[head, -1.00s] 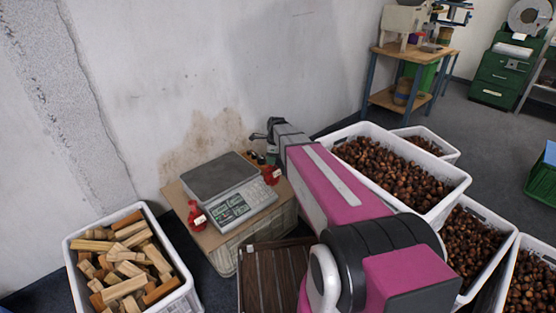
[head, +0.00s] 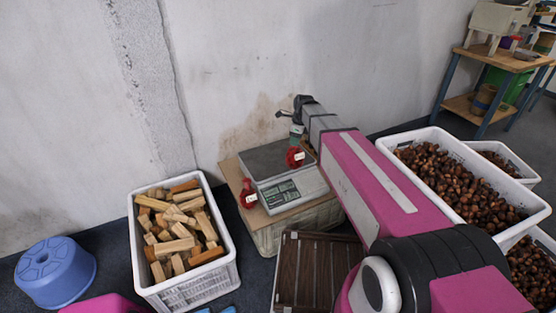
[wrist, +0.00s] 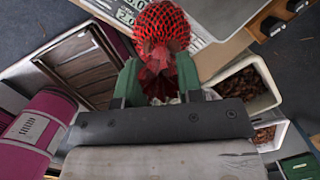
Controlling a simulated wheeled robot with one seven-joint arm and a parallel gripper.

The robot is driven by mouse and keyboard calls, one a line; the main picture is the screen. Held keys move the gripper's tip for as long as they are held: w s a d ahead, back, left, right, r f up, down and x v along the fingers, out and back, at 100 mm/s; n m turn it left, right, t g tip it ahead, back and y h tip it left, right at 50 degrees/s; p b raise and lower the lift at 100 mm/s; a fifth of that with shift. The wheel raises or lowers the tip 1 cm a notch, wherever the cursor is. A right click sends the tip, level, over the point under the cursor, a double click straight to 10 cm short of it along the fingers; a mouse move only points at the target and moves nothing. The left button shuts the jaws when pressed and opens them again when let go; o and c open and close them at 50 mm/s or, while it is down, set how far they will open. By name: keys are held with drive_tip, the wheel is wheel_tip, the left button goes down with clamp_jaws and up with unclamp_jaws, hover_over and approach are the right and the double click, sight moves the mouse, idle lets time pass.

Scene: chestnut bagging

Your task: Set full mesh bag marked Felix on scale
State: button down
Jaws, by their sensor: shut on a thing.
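My gripper (head: 297,137) is shut on the neck of a red mesh bag (head: 295,157) that hangs below it, with a small pale tag too small to read. In the wrist view the bag (wrist: 162,27) bulges out beyond the two green fingers (wrist: 158,82). The scale (head: 292,190), with a dark weighing plate (head: 258,161) and a keypad, stands on a brown board. In the head view the held bag overlaps the plate's right part; I cannot tell whether it touches. A second red bag (head: 247,195) with a pale tag stands at the scale's left side.
A white crate of wood blocks (head: 142,240) stands left of the scale, with a blue upturned tub (head: 52,272) beyond it. White crates of chestnuts (head: 533,213) stand at the right. A dark slatted crate (head: 310,270) is in front. The wall rises close behind the scale.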

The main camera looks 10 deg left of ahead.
drive_tip(key=s+a+r, duration=0.3)
drive_tip(key=a, duration=0.5)
drive_tip(key=s+a+r, duration=0.2)
drive_tip(key=a+r, duration=0.1)
drive_tip(key=a, duration=0.4)
drive_tip(key=w+d+f, duration=0.6)
drive_tip(key=w+f, duration=0.3)
drive_tip(key=f, duration=0.2)
drive_tip(key=shift+w+d, duration=0.2)
drive_tip(key=shift+f, duration=0.1)
drive_tip(key=c, duration=0.8)
unclamp_jaws()
